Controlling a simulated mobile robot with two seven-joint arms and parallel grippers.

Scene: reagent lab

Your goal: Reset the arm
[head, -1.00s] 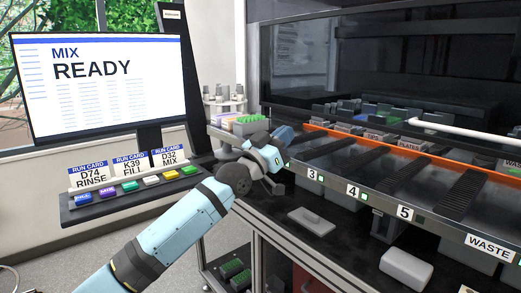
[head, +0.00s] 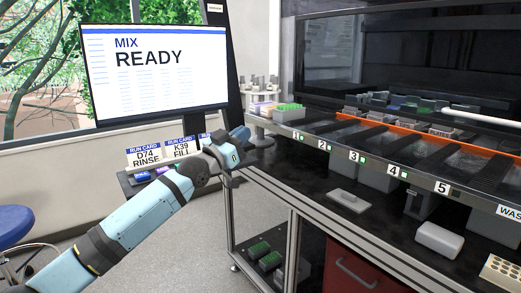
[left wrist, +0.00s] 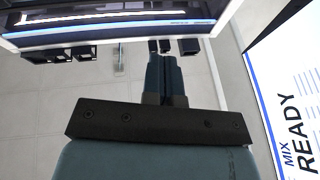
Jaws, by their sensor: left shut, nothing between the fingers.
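My left arm comes in from the lower left in the head view. Its gripper (head: 240,134) is raised in front of the lower right part of the monitor stand, left of the bench with the numbered lanes. In the left wrist view the two dark fingers (left wrist: 165,78) are together, with nothing between them. The gripper appears apart from the things around it. My right gripper is in neither view.
A monitor (head: 155,75) reads MIX READY. Run cards (head: 145,158) stand below it, partly hidden by my arm. The numbered bench (head: 330,150) is at right, with a white box (head: 439,240) on its lower shelf. A blue stool (head: 15,228) stands at far left. Floor shows between.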

